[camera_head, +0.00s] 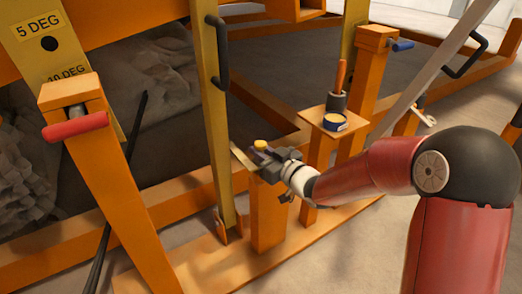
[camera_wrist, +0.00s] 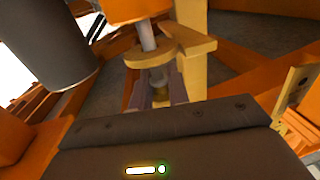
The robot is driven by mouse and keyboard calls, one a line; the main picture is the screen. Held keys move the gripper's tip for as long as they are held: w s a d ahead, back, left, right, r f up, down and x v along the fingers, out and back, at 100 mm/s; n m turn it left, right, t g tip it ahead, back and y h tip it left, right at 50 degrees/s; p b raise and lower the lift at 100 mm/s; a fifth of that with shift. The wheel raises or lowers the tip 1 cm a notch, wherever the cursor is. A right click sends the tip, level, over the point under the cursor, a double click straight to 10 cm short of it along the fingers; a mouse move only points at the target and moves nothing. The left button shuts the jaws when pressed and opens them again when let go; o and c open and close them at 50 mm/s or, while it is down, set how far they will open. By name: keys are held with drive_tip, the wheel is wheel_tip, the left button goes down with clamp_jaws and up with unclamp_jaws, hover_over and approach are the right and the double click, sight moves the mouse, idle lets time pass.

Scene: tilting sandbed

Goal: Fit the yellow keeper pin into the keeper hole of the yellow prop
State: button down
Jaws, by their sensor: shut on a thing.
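The yellow prop (camera_head: 213,120) is a tall, nearly upright bar with a black handle, left of my gripper in the head view. My gripper (camera_head: 258,154) is above the short orange post, shut on the yellow keeper pin (camera_head: 260,144), whose round yellow top shows above the fingers. In the wrist view my fingers (camera_wrist: 159,93) close around a small pale and yellow part. The keeper hole cannot be made out. The pin appears apart from the prop in the head view.
The short orange post (camera_head: 267,215) stands beneath my gripper. An orange post with a red handle (camera_head: 76,126) is at left. Orange frame beams surround the grey sandbed.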

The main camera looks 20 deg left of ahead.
drive_tip(key=shift+f+b, duration=0.3)
drive_tip(key=shift+f, duration=0.6)
drive_tip(key=c, duration=1.3)
unclamp_jaws()
drive_tip(key=shift+o, duration=0.2)
drive_tip(key=v, duration=0.7)
drive_tip(key=shift+s+d+p, duration=0.2)
drive_tip(key=shift+d+p, duration=0.15)
drive_tip(key=shift+p, duration=0.05)
